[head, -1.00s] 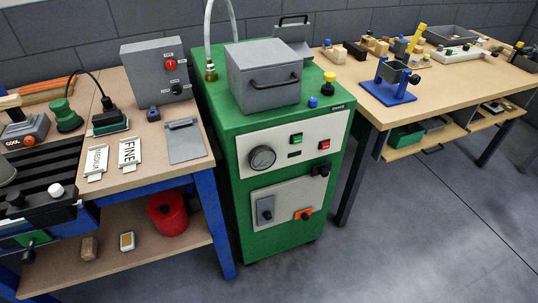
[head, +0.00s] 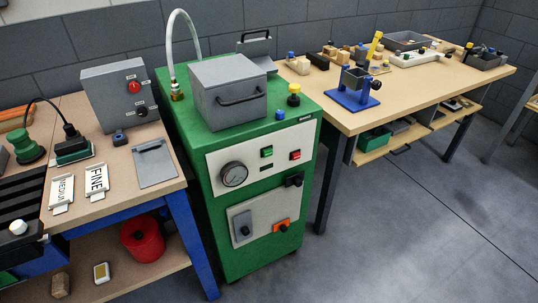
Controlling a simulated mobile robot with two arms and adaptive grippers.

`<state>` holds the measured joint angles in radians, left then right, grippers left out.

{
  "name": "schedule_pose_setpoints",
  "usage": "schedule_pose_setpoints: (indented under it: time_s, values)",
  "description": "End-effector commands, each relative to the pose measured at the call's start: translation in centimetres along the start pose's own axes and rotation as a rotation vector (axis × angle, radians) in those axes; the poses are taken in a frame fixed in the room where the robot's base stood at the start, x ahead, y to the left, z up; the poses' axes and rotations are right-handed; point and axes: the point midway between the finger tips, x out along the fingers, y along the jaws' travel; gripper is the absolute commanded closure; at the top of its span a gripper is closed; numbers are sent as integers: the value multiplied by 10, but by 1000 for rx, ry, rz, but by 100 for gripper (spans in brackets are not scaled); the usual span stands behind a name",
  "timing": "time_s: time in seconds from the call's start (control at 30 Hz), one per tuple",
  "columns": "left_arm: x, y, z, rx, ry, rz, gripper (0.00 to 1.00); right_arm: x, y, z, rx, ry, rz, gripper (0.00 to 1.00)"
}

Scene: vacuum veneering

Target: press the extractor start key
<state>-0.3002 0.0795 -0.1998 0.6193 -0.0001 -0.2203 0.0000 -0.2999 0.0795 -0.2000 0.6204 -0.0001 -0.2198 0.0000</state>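No label naming an extractor is readable. A green cabinet (head: 190,165) stands in the middle, with a pale front panel (head: 280,136). On the panel are a small green key (head: 266,152), a red key (head: 295,155), a round gauge (head: 234,174) and a black knob (head: 294,180). A grey control box (head: 112,92) on the left bench carries a red button (head: 134,87) and a black knob (head: 142,111); its small labels are too small to read. Neither of my grippers is in view.
The left bench (head: 115,150) holds sanding tools, FINE (head: 96,181) and MEDIUM (head: 62,192) plates and a grey plate (head: 155,163). A wooden table (head: 330,110) on the right holds a blue clamp stand (head: 354,92) and several small parts. The floor (head: 400,230) at front right is clear.

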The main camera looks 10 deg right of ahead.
Motion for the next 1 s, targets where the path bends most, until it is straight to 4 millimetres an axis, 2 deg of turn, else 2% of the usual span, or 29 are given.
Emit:
schedule_pose_setpoints:
  time_s: [0.03, 0.17, 1.0]
  values:
    - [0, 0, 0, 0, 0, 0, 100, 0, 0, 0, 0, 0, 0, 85]
    - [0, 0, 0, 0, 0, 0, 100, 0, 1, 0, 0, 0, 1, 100]
    - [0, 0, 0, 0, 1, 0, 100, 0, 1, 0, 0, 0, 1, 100]
